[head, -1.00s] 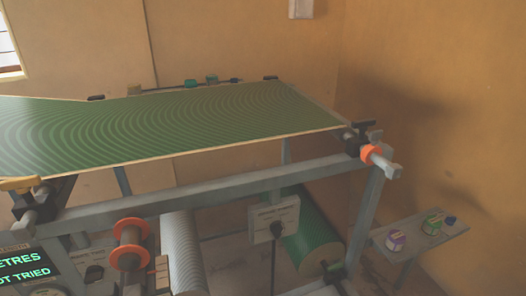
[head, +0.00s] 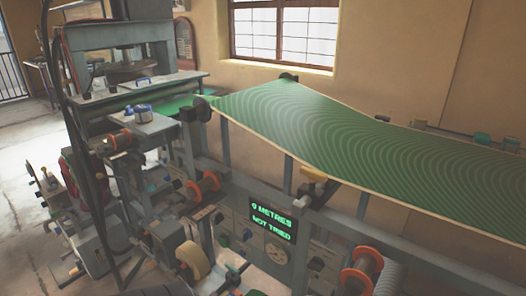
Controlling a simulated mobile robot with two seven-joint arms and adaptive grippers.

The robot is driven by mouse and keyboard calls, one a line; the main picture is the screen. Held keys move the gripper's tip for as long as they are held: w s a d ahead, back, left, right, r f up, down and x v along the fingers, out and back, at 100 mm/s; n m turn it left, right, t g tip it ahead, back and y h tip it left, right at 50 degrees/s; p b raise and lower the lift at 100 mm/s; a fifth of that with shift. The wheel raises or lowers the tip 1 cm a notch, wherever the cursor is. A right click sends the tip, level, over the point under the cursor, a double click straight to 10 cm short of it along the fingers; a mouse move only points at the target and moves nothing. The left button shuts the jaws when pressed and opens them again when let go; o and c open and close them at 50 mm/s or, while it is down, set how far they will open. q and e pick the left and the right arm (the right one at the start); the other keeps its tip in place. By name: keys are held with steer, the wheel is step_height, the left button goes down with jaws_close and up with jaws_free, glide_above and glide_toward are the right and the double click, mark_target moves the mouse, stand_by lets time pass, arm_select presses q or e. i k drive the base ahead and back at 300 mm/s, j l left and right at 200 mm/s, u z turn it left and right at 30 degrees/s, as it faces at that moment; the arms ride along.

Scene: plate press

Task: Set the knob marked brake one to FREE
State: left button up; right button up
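Several dark knobs show on the grey frame of the machine, and I cannot read which is marked brake one. One dark knob (head: 315,264) sits on a pale plate right of the round dial. Two more dark knobs, one of them (head: 247,235), are left of the lit display (head: 272,221). The display reads "0 METRES" and "NOT TRIED" in green. The labels and the pointer settings are too small to read. Neither of my grippers shows in the head view.
A green patterned sheet (head: 310,125) runs over the frame from the press (head: 120,65) at the back left. Orange-flanged spools, one of them (head: 361,270), and a cream roll (head: 192,261) stick out at the front. Open floor (head: 25,150) lies at the left.

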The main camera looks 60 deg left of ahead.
mark_target(176, 183)
steer(key=u, duration=2.45)
steer(key=i+j+z, duration=0.1)
steer(key=j+z, duration=0.2)
steer(key=j, duration=0.55)
